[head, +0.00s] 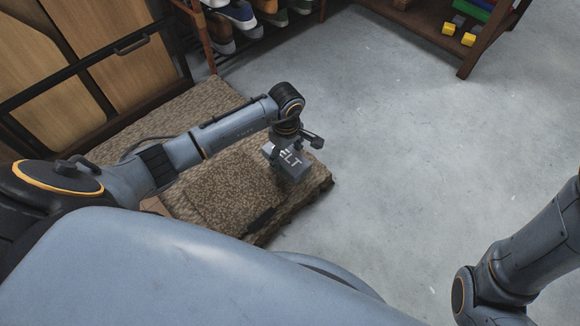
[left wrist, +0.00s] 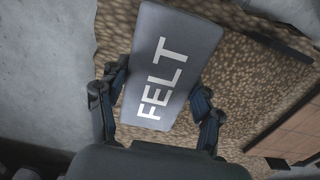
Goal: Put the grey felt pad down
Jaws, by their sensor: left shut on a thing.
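The grey felt pad (head: 291,165) is a flat grey block with white lettering, and in the left wrist view the word FELT reads along the pad (left wrist: 172,62). My left gripper (head: 290,146) is shut on it, with one finger on each long side, as the left wrist view of the gripper (left wrist: 160,105) shows. The pad is over the right part of a brown speckled mat (head: 225,190). I cannot tell whether it touches the mat. Part of the pad is hidden under the gripper in the head view. My right gripper is not in view.
A wooden cabinet (head: 135,80) stands at the left. A shoe rack with several shoes (head: 238,14) is behind the mat. A dark wooden shelf (head: 484,45) with coloured blocks (head: 468,39) stands at the back right. The grey floor (head: 400,140) right of the mat is clear.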

